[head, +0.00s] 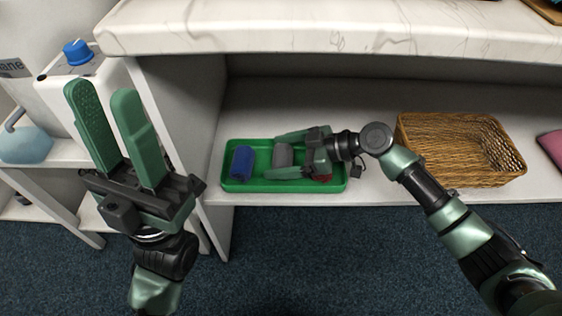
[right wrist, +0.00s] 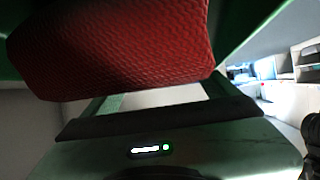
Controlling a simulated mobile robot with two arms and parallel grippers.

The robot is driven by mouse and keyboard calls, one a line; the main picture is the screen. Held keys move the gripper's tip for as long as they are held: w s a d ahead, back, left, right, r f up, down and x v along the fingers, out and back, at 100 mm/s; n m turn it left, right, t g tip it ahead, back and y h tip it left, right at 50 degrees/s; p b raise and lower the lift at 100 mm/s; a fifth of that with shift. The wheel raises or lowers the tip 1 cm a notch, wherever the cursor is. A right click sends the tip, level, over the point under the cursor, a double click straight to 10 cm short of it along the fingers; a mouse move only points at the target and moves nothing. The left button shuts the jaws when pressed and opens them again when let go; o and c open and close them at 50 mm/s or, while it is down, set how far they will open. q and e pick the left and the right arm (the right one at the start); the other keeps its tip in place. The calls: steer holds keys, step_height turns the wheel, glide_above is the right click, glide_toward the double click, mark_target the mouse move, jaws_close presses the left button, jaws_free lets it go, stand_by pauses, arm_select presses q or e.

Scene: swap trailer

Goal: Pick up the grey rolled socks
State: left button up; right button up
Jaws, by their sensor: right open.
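The grey rolled socks (head: 283,155) lie in a green tray (head: 262,187) on the shelf, between a blue roll and a red roll. My right gripper (head: 272,155) is open over the tray, pointing left. In the head view its two fingers lie on either side of the grey socks; contact cannot be told. The right wrist view shows a red textured roll (right wrist: 120,45) close to the camera; the grey socks cannot be made out there. My left gripper (head: 100,95) is raised at the left, open and empty, away from the tray.
The blue roll (head: 242,163) lies at the tray's left end. The red roll (head: 322,178) is mostly hidden under my right gripper. A wicker basket (head: 460,150) stands to the right on the shelf. A marble-look top (head: 330,28) overhangs the shelf.

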steer(key=c, duration=1.1)
